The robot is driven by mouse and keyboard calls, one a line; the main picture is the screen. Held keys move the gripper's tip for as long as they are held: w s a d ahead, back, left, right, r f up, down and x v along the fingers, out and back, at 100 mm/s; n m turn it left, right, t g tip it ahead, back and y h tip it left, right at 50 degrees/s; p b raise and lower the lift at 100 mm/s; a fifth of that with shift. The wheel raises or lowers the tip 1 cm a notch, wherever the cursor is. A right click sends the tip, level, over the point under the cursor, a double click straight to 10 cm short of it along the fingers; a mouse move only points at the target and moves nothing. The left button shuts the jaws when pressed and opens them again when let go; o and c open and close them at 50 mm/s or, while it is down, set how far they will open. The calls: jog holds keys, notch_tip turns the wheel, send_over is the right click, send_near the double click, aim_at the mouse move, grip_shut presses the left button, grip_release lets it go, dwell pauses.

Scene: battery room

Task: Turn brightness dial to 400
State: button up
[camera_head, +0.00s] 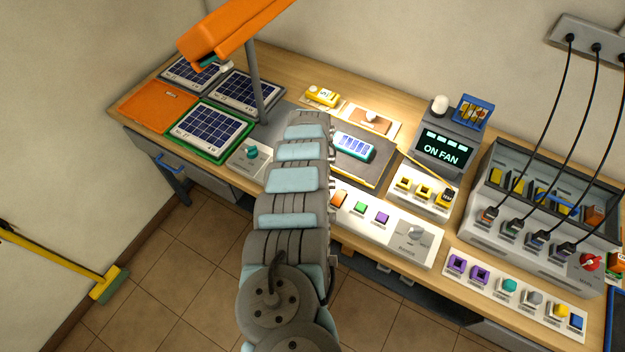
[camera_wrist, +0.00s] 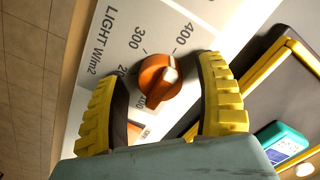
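In the wrist view an orange dial (camera_wrist: 158,82) sits on a white panel (camera_wrist: 108,45) marked "LIGHT W/m2". Numbers 300 and 400 are readable around it; others are partly hidden. A pale mark on the dial lies on its upper right side; I cannot tell its exact reading. My gripper (camera_wrist: 158,88) is open, with one yellow finger on each side of the dial and visible gaps between. In the head view my arm hides the dial and my gripper.
The panel's orange (camera_head: 338,198), green (camera_head: 360,208) and purple (camera_head: 382,217) buttons and a grey dial (camera_head: 415,234) show right of my arm. A teal device (camera_head: 353,146) lies behind. An orange lamp (camera_head: 225,32) overhangs the solar panels (camera_head: 210,130).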

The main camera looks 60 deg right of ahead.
jog(key=shift+r, duration=0.15)
notch_tip(320, 180, up, 12)
dwell(0.7)
dwell(0.5)
